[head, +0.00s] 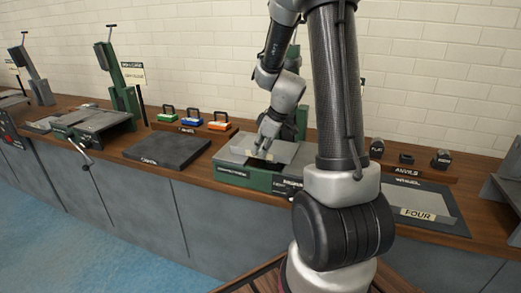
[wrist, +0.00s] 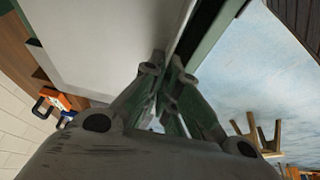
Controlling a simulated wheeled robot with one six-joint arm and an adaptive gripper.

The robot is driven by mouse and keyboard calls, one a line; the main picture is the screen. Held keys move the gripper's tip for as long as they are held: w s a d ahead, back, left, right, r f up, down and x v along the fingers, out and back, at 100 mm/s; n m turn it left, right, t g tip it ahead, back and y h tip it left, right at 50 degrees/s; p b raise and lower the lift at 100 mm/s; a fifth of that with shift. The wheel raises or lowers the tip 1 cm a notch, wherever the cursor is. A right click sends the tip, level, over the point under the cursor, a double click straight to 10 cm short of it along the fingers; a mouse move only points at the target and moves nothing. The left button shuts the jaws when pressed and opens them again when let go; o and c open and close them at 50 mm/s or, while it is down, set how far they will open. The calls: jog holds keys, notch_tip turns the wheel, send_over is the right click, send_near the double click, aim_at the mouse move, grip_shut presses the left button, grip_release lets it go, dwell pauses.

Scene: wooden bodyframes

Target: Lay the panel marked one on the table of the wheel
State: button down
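A light grey sheet panel (head: 284,151) sits on a green machine in the middle of the bench. A pale label shows on it beside my fingers, but its word is hidden, so I cannot read whether it says one. My gripper (head: 264,150) reaches down at the panel's edge. In the wrist view the fingers (wrist: 167,72) are close together, with the edge of the pale panel (wrist: 120,40) running between them.
A dark flat slab (head: 165,152) lies left of the green machine (head: 240,178). Several coloured blocks (head: 190,120) stand behind it. An anvils rack (head: 408,171) stands behind the wheel area. Another green machine (head: 115,95) is at the left.

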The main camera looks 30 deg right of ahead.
jog(key=c, duration=1.6)
grip_release()
jog(key=shift+o, duration=0.4)
jog(key=o, duration=0.5)
jog(key=shift+r, duration=0.1)
jog(key=shift+r, duration=3.4)
